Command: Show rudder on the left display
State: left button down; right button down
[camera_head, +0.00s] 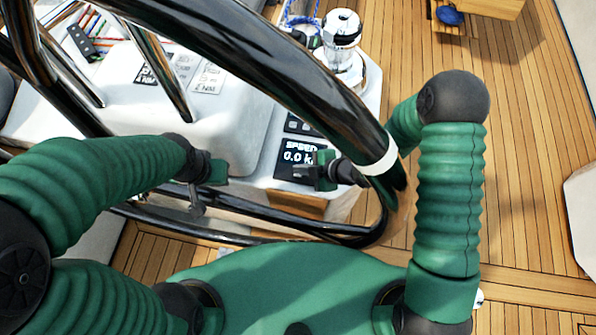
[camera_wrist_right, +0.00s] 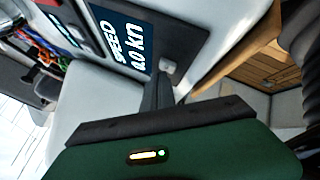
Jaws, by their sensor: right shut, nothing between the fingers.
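A dark display (camera_head: 297,152) on the white console reads "SPEED 0.0 kn"; it also shows large in the right wrist view (camera_wrist_right: 138,40). A second dark display (camera_head: 300,124) sits just beyond it, its text unreadable. I cannot tell which one the task calls left. My right gripper (camera_head: 303,172) is shut and empty, just over the near part of the SPEED display, hiding some of it. In the right wrist view its fingertips (camera_wrist_right: 164,80) are close to a small grey button (camera_wrist_right: 168,66) at the display's edge; contact is unclear. My left gripper (camera_head: 197,205) hangs near the wheel's lower rim, its jaws unclear.
A large black steering wheel (camera_head: 270,70) crosses in front of the console, with its rim close to my right wrist. A chrome winch (camera_head: 342,35) stands behind. Coloured ropes (camera_head: 92,28) lie at the upper left. Wooden deck (camera_head: 530,130) is open on the right.

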jog(key=shift+f+b, duration=0.4)
jog(key=shift+f, duration=0.05)
dwell(0.6)
jog(key=shift+r+p, duration=0.75)
jog(key=shift+r, duration=0.15)
jog(key=shift+r+p, duration=2.1)
jog(key=shift+r, duration=0.4)
jog(key=shift+r, duration=0.1)
dwell(0.5)
